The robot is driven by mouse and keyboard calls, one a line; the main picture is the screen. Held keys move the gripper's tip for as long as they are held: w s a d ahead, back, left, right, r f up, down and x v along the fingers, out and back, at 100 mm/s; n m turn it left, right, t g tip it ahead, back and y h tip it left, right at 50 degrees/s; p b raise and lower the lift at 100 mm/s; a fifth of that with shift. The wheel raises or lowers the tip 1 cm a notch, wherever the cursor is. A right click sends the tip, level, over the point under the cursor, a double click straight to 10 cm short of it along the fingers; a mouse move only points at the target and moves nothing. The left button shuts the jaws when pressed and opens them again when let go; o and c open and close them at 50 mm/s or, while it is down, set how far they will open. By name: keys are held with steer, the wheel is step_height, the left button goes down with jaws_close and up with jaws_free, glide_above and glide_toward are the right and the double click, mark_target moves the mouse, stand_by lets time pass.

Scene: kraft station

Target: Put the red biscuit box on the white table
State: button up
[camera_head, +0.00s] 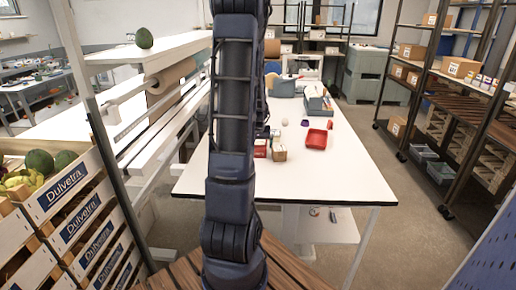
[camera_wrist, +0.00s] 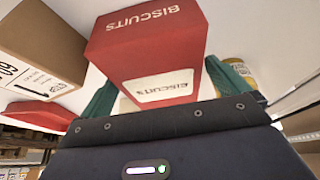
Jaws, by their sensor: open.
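The red biscuit box (camera_wrist: 145,45), lettered BISCUITS with a white lower panel, fills the upper middle of the wrist view. In the head view it appears as a small red box (camera_head: 260,148) on the white table (camera_head: 340,180), partly hidden by my arm. My gripper (camera_wrist: 168,88) is open, with its green fingers on either side of the biscuit box's near end. I cannot tell whether either finger touches it. In the head view my gripper is mostly hidden behind my arm.
A brown carton (camera_wrist: 40,50) stands close beside the biscuit box; it also shows in the head view (camera_head: 279,154). A red tray (camera_head: 316,139) and a grey-blue bin (camera_head: 318,104) lie farther back. The table's front and right are clear. Fruit crates (camera_head: 75,195) stand at left.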

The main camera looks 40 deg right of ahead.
steer(key=shift+w+d+f, duration=0.1)
steer(key=shift+w+f, duration=0.05)
steer(key=shift+f, duration=0.3)
steer(key=shift+c, duration=0.4)
steer(key=c, duration=1.2)
steer(key=shift+o, duration=0.2)
steer(key=shift+r, duration=0.1)
step_height(320, 180, up, 20)
